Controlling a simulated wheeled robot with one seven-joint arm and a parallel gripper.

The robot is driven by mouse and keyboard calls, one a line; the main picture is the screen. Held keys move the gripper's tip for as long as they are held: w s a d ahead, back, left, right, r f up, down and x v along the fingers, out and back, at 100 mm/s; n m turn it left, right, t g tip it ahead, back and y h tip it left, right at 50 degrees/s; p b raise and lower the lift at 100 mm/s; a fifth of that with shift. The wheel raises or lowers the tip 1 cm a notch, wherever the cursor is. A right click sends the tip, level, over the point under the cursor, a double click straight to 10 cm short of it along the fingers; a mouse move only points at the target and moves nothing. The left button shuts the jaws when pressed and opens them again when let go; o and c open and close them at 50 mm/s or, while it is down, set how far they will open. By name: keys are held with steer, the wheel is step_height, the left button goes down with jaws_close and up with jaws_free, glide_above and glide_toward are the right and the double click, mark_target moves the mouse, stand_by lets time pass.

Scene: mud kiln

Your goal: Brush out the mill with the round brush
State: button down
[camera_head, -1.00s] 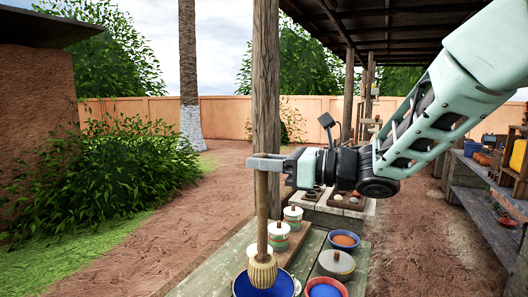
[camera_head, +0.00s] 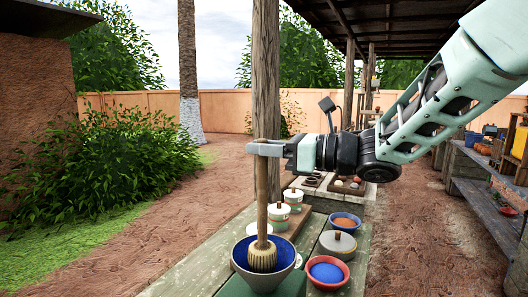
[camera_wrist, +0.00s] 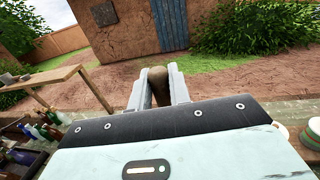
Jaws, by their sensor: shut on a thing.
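The round brush (camera_head: 262,256) has a long wooden handle and a pale, rounded bristle head. My gripper (camera_head: 262,148) is shut on the upper part of its handle and holds it nearly upright. In the wrist view the top of the brush handle (camera_wrist: 158,84) shows between the two fingers (camera_wrist: 160,92). The brush head is down inside a bowl (camera_head: 264,280) with a blue inside, on the wooden table (camera_head: 205,268). I cannot tell whether the bristles touch the bowl's bottom. I cannot make out a part that is plainly a mill.
Lidded, striped pots (camera_head: 279,216) stand behind. A wooden post (camera_head: 266,70) rises behind my gripper.

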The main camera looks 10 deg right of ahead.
steer(key=shift+f+b, duration=0.45)
steer(key=shift+r, duration=0.1)
